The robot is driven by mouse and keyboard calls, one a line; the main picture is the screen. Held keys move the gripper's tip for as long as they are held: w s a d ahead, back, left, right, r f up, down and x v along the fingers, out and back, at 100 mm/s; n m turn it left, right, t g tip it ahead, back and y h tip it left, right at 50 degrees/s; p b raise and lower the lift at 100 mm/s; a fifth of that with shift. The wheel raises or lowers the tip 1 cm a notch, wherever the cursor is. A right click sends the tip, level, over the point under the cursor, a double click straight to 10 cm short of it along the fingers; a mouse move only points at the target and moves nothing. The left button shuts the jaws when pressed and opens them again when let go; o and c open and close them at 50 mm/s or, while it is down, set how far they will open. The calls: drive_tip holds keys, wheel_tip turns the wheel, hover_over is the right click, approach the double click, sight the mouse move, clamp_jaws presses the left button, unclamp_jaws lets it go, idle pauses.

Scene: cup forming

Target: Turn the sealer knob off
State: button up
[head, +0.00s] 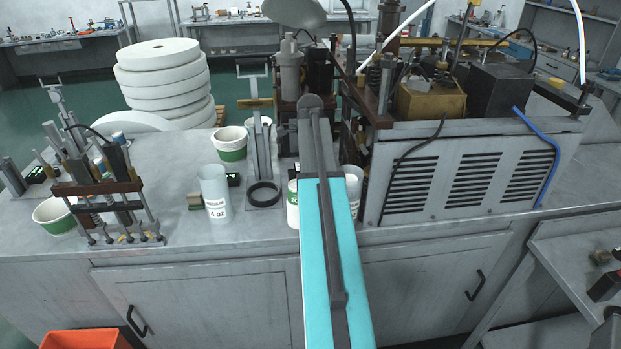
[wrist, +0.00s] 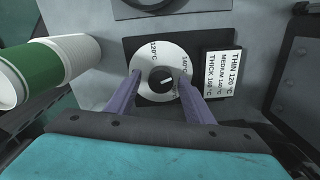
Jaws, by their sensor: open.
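The sealer knob (wrist: 161,82) is a dark round knob inside a white dial ring (wrist: 150,58) marked with temperatures, 120°C at the upper left and 140°C at the right. It shows in the wrist view on a dark plate on the machine's grey panel. My gripper (wrist: 157,74) is open, its two purple fingers reaching toward the dial, one on either side of the knob. I cannot tell whether the fingertips touch it. In the head view my teal arm (head: 338,260) extends forward to the machine; the knob and fingertips are hidden there.
A white label (wrist: 222,73) listing THIN, MEDIUM and THICK temperatures is right of the dial. A green-and-white cup stack (wrist: 50,70) is close on the left.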

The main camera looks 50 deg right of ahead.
drive_tip(key=shift+c, duration=0.2)
drive_tip(key=c, duration=1)
